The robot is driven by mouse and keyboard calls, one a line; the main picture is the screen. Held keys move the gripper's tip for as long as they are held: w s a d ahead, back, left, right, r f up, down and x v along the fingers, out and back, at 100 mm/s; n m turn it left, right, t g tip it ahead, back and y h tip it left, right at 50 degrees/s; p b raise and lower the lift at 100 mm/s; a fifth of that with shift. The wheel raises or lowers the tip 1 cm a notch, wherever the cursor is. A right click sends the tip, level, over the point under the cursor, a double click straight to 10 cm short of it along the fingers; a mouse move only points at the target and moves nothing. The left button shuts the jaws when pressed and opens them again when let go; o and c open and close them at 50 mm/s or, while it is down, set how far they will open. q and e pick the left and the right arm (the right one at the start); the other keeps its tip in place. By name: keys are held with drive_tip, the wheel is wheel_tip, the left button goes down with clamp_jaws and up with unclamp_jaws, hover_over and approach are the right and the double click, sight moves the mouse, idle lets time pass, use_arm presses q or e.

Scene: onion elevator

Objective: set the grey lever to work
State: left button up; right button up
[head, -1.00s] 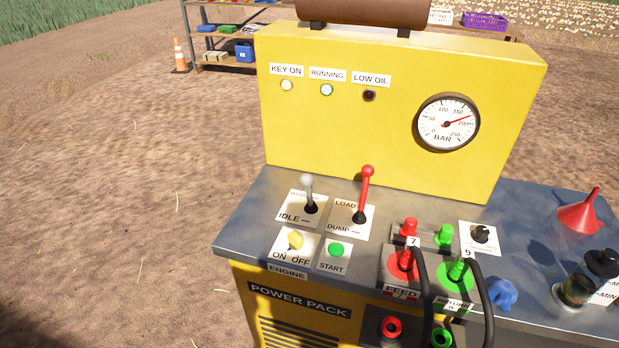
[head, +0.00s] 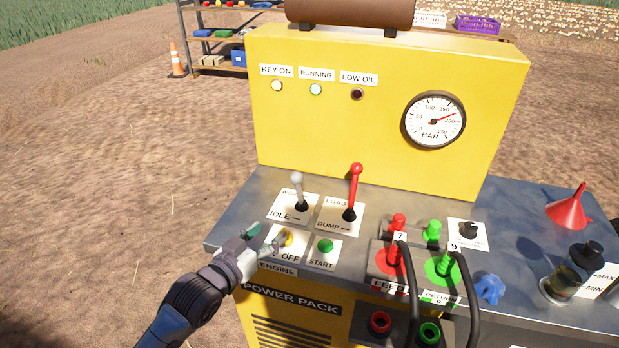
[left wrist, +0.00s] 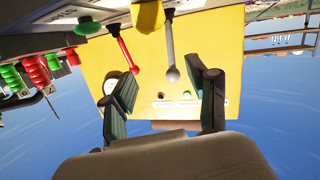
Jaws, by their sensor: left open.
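The grey lever (head: 297,187) stands up from its black boot on a white plate marked WORK at the far side and IDLE at the near side. Its knob partly covers the WORK label; I cannot tell its exact setting. My left gripper (head: 265,236) is open and empty, at the panel's left front, over the yellow ON/OFF key (head: 286,238) and short of the lever. In the left wrist view, the grey lever (left wrist: 172,58) appears between the spread fingers (left wrist: 163,76), beyond them. My right gripper is out of view.
The red lever (head: 355,187) stands close to the right of the grey one. The green START button (head: 325,246) and the hose couplings (head: 395,250) are nearer and further right. The yellow gauge panel (head: 330,130) rises behind.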

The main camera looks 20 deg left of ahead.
use_arm(q)
drive_tip(key=t+h, duration=0.1)
drive_tip(key=t, duration=0.1)
approach(292, 181)
drive_tip(key=s, duration=0.1)
drive_tip(key=p+x, duration=0.1)
drive_tip(key=x, duration=1.2)
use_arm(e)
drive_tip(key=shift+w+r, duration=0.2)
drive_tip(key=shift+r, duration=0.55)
use_arm(q)
drive_tip(key=shift+a, duration=0.1)
clamp_jaws()
